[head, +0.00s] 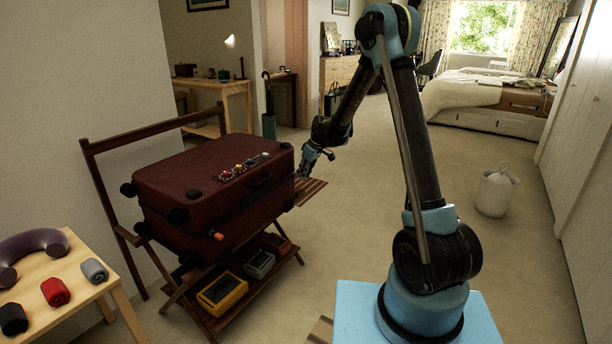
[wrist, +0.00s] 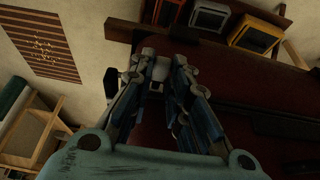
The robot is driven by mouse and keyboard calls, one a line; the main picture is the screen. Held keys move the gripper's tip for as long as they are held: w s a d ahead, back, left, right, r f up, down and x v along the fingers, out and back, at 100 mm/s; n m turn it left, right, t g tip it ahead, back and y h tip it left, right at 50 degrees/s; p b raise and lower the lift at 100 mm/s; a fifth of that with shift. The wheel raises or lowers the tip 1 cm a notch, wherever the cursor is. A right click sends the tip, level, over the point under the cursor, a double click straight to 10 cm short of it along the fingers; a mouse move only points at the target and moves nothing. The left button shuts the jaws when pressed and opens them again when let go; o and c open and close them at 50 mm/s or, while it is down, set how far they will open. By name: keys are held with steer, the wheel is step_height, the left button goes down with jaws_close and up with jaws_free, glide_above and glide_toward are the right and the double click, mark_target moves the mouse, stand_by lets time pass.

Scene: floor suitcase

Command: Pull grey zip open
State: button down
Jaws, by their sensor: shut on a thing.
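In the wrist view my gripper (wrist: 158,82) is shut on a small light-grey piece, which looks like the grey zip pull (wrist: 159,69), at the suitcase's edge. The suitcase (wrist: 230,65) fills the right of that view. In the head view the grey pull is hidden by the gripper. An orange pull (head: 217,236) shows at the suitcase's near corner.
The rack's lower shelf holds a yellow box (head: 222,294), a grey box (head: 260,264) and a reddish box (head: 278,244). A side table (head: 75,268) stands at left.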

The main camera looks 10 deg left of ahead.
steer(key=c, duration=1.5)
jaws_free()
steer(key=shift+w+d, duration=0.15)
steer(key=v, duration=1.2)
